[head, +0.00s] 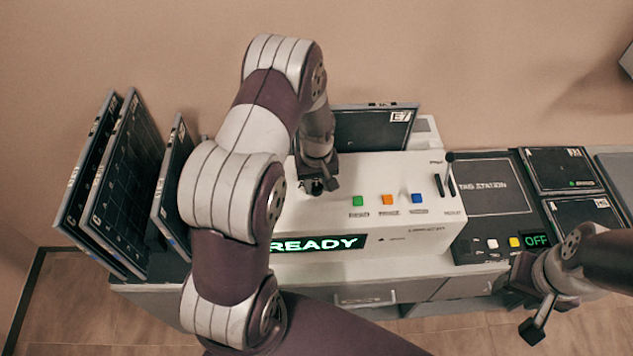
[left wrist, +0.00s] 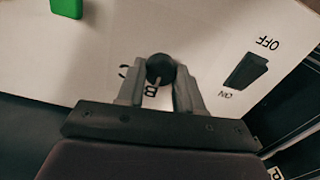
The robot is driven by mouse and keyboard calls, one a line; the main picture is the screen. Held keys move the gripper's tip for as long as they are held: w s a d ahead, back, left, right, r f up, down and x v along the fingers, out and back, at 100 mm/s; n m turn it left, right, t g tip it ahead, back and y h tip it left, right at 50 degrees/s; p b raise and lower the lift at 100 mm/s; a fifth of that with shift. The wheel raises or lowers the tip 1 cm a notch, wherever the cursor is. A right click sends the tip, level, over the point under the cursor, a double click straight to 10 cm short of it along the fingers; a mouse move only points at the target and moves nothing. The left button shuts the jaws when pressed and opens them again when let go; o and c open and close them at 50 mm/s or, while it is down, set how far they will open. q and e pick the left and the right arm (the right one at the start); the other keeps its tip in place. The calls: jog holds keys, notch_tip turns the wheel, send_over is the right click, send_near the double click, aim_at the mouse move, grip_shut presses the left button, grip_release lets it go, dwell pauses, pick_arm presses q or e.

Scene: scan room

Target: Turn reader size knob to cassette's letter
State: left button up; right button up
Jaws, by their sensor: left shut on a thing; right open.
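In the left wrist view the size knob (left wrist: 160,68), dark and round, sits between the two fingers of my left gripper (left wrist: 160,88), which is shut on it. A letter B and a partly covered letter beside it, perhaps C, are printed around the knob. A pale pointer line shows below the knob, near the B. In the head view my left gripper (head: 318,186) is on the left of the white reader's top (head: 350,215) and hides the knob. A dark cassette (head: 370,130) stands at the reader's back; its label is too small to read surely. My right gripper (head: 530,300) is open and empty.
The reader's display (head: 330,243) shows READY. Green (head: 358,201), orange (head: 387,199) and blue buttons (head: 417,198) and a lever (head: 449,175) lie to the right. A rocker switch (left wrist: 245,71) is near the knob. Several cassettes (head: 120,185) stand at left; a tag station (head: 490,187) is at right.

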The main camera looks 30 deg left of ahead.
aim_at(317, 187)
dwell(0.5)
pick_arm(q)
jog(key=o, duration=1)
jog(key=shift+s, duration=0.1)
jog(key=shift+o, duration=0.2)
jog(key=shift+d, duration=0.1)
jog(key=shift+r, duration=0.35)
notch_tip(317, 187, up, 12)
jog(key=b, duration=0.3)
